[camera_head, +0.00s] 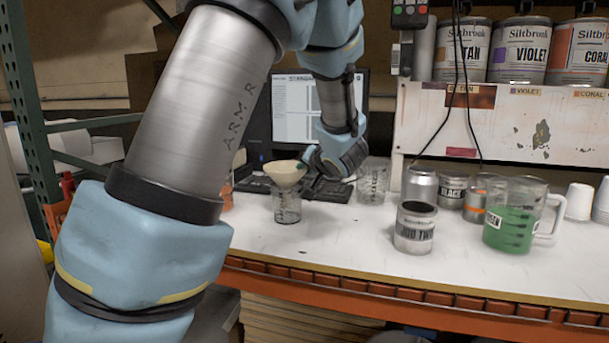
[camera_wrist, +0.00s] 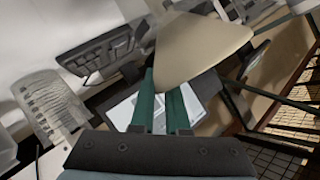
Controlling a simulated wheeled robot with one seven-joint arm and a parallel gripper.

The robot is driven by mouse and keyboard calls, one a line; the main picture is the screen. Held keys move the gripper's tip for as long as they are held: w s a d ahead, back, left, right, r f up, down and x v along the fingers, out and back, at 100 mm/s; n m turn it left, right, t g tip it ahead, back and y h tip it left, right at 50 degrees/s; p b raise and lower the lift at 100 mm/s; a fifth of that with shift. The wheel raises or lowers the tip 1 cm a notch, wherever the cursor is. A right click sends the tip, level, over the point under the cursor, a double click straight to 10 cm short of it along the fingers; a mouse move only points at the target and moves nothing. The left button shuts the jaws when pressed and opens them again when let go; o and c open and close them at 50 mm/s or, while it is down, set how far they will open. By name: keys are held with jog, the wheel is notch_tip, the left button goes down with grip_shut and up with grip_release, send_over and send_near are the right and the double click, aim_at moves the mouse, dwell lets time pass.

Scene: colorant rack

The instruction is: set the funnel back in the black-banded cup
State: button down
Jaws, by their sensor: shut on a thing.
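The cream funnel (camera_head: 286,174) is upright, its wide mouth up, directly above a clear measuring cup (camera_head: 287,207) with dark markings on the white bench. Its lower end meets the cup's rim in the head view; I cannot tell how far it sits inside. My gripper (camera_head: 304,163) comes from the right and is shut on the funnel's side. In the wrist view the funnel (camera_wrist: 200,48) fills the top middle, at the tips of my green fingers (camera_wrist: 165,88). A second clear marked cup (camera_head: 372,182) stands to the right. A black band is not clearly readable on either.
A keyboard (camera_head: 328,190) and a monitor (camera_head: 306,108) are behind. To the right stand an open can (camera_head: 414,228), several other cans and a jug of green liquid (camera_head: 513,215). The bench front between the cup and the open can is clear.

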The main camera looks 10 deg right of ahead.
jog(key=shift+f, duration=0.4)
jog(key=shift+f, duration=0.45)
jog(key=c, duration=0.9)
grip_release()
jog(key=shift+r, duration=0.25)
jog(key=v, duration=1.2)
jog(key=shift+s+r+p, duration=0.1)
jog(key=shift+r+p, duration=0.05)
jog(key=shift+p, duration=0.2)
